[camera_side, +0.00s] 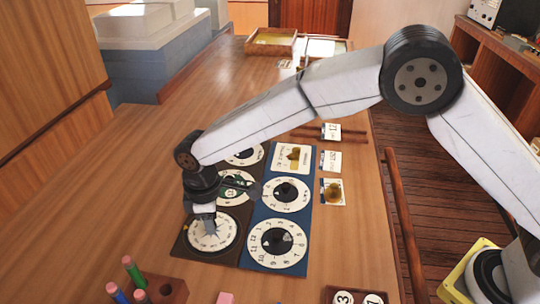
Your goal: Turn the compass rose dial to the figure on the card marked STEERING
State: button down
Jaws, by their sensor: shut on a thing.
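My gripper (208,226) points down over the front-left dial (223,242) on a brown panel (196,251). It is shut on that dial's knob, which the fingers mostly hide. The dial is a white disc with dark marks around its rim. Its marks are too small to read, so I cannot tell if it is the compass rose. Small white cards lie in a column right of the panels: one at the back (331,131), one in the middle (330,161) and one in front (326,199). Brown blots cover part of the front card. I cannot read STEERING on any card.
A blue panel (261,215) with two numbered dials (296,195) and a stained card (281,150) adjoins on the right. More dials sit behind my gripper, partly hidden by my arm. A wooden block (172,291) with colored pegs stands front left. The table's left side is clear.

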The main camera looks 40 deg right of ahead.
jog(key=shift+n, duration=0.8)
jog(key=shift+r, duration=0.1)
jog(key=shift+c, duration=2)
grip_release()
jog(key=shift+r, duration=0.1)
jog(key=shift+r, duration=3.8)
